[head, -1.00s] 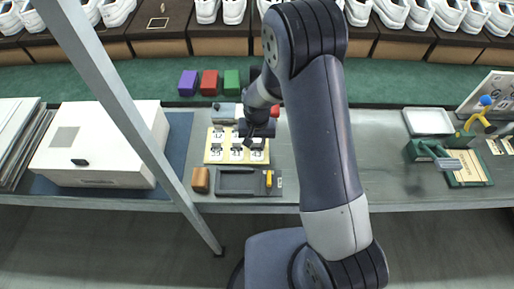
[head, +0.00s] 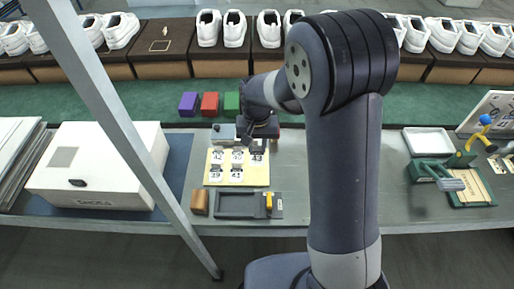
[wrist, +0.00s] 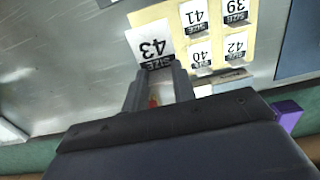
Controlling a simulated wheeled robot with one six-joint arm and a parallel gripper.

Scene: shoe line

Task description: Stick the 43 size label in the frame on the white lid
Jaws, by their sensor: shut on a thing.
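The white 43 size label (wrist: 150,42) is pinched by its dark SIZE tab in my gripper (wrist: 158,88) in the wrist view. It looks larger than the other labels and overlaps the corner of the yellow label sheet (wrist: 262,20). The gap beneath it cannot be judged. In the head view my gripper (head: 256,146) is at the far right edge of the sheet (head: 262,181), fingertips mostly hidden. The white box with the white lid (head: 115,142) stands to the left, shut. A grey square frame (head: 62,157) shows on its lid.
A slanted grey post (head: 125,140) crosses the view between box and sheet. A brown block (head: 199,202) and a dark tray (head: 236,204) lie in front of the sheet. Purple, red and green blocks (head: 210,104) stand behind.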

